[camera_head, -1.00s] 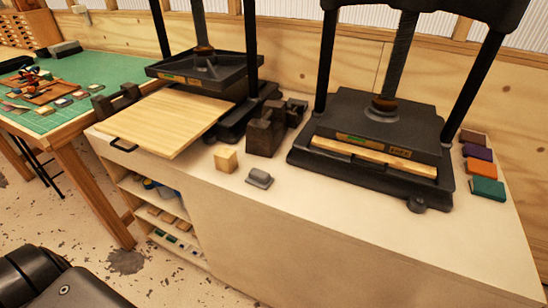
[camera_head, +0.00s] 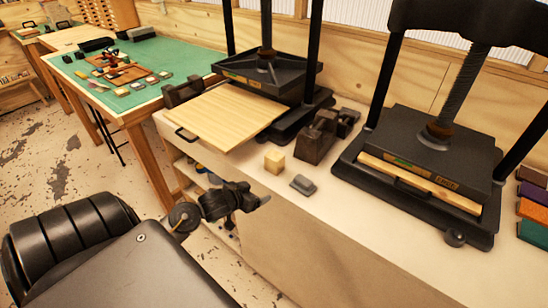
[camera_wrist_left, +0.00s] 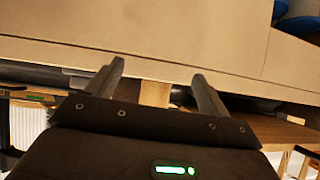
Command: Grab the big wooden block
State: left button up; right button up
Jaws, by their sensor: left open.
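A pale wooden block (camera_head: 274,161), shaped like a cube, stands near the front edge of the counter. A wooden piece that looks like the same block (camera_wrist_left: 155,93) shows between my left fingers in the left wrist view, beyond them. My left gripper (camera_head: 260,201) is in front of the counter, below and a little left of the block, and apart from it. In the left wrist view its two fingers (camera_wrist_left: 160,72) are spread with nothing gripped between them. My right gripper is out of view.
A pale board (camera_head: 225,116) juts from the left press. The right press (camera_head: 430,150) stands further right. The counter's front face (camera_wrist_left: 150,30) is close to my left gripper.

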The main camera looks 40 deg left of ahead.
pick_arm(q)
jog(key=t, duration=0.2)
send_near(270, 160)
jog(key=w+a+f, duration=0.1)
jog(key=w, duration=0.1)
jog(key=shift+h, duration=0.4)
jog(key=x, duration=0.5)
jog(key=shift+w+a+p, duration=0.1)
jog(key=shift+w+p, duration=0.2)
jog(key=shift+w, duration=0.15)
jog(key=x, duration=0.2)
jog(key=p+x, duration=0.1)
jog(key=shift+w+d+f, duration=0.2)
jog(key=shift+w+d, duration=0.1)
jog(key=shift+w+f, duration=0.3)
jog(key=shift+w, duration=0.15)
jog(key=c, duration=1.1)
